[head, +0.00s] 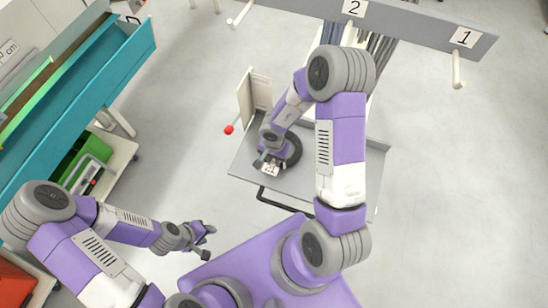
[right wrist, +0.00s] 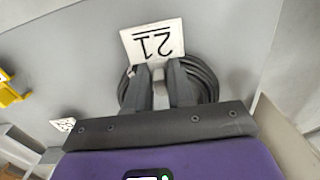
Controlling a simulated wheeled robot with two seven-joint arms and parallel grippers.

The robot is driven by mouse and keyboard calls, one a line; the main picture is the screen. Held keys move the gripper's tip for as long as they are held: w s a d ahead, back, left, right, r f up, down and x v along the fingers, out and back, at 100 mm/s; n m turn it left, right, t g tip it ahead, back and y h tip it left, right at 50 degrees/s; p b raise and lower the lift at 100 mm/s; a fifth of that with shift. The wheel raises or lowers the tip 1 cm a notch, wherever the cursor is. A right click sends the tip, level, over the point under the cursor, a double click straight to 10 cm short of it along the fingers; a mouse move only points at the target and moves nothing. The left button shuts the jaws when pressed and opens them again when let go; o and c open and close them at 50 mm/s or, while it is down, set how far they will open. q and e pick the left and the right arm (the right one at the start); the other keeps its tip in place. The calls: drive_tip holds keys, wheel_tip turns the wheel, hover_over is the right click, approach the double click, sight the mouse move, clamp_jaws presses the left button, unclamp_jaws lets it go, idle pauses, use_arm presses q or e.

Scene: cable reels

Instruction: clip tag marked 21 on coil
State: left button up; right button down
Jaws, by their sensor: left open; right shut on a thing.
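A dark coil (head: 294,150) lies flat on a grey tray-like surface (head: 320,184), partly hidden by my right arm. In the right wrist view the coil (right wrist: 207,82) sits behind and around my fingertips. A white tag marked 21 (right wrist: 153,42) shows upside down at the tips of my right gripper (right wrist: 160,72), which is shut on it. The tag overlaps the coil's edge; I cannot tell whether it is clipped on. In the head view the tag (head: 270,169) is small beside my right gripper (head: 266,160). My left gripper (head: 207,236) is open and empty, away from the coil.
A grey rail (head: 420,22) with pegs and labels 2 and 1 stands at the back. A beige upright panel (head: 245,98) and a red ball (head: 228,129) are left of the coil. A teal shelf unit (head: 120,65) stands at left. Open floor lies at right.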

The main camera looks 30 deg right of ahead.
drive_tip(key=shift+f, duration=0.25)
drive_tip(key=shift+f, duration=0.1)
